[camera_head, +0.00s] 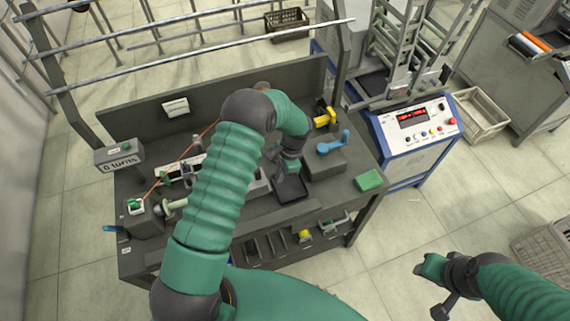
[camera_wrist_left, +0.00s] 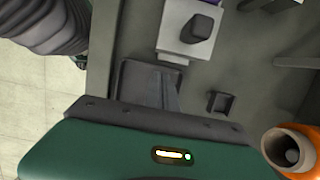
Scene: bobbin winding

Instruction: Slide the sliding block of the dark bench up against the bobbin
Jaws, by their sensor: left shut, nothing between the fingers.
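The dark bench (camera_head: 335,185) stands in the middle of the head view. A pale block with a dark knob (camera_wrist_left: 201,28), seemingly the sliding block, is at the top of the left wrist view. In the head view, my left arm covers most of that part of the bench. A pale spindle-like part (camera_head: 172,205), possibly holding the bobbin, is at the bench's left; I cannot make out the bobbin. My left gripper (camera_head: 290,167) is shut and empty, close above the black tray (camera_head: 292,190).
A box with a blue crank (camera_head: 332,143), a yellow part (camera_head: 325,117) and a green block (camera_head: 369,180) are on the bench's right. An orange cylinder (camera_wrist_left: 290,148) is at the lower right of the wrist view. A control cabinet (camera_head: 418,128) stands beside the bench.

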